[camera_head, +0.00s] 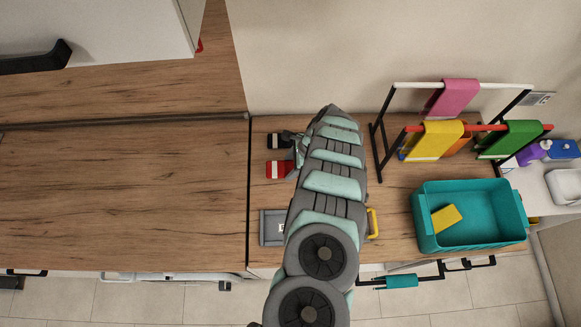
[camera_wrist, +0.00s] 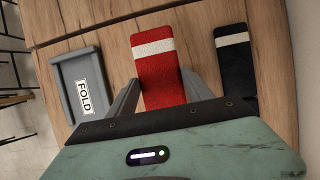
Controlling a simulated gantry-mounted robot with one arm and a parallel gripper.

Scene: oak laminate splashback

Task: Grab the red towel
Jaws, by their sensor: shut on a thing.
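The red towel (camera_head: 278,169) with a white stripe lies folded on the wooden counter. In the wrist view the red towel (camera_wrist: 161,75) sits between the two grey fingers of my gripper (camera_wrist: 160,80), one finger along each side. My gripper is shut on it. The towel looks flat, and I cannot tell whether it is lifted off the counter. In the head view my arm covers most of my gripper (camera_head: 297,155), at the towel's right end.
A black towel (camera_wrist: 234,65) with a white stripe lies right of the red one. A grey tray (camera_wrist: 59,72) labelled FOLD is on the left. A rack (camera_head: 376,140) with coloured towels and a teal basin (camera_head: 470,240) holding a yellow sponge (camera_head: 446,218) stand right of my arm.

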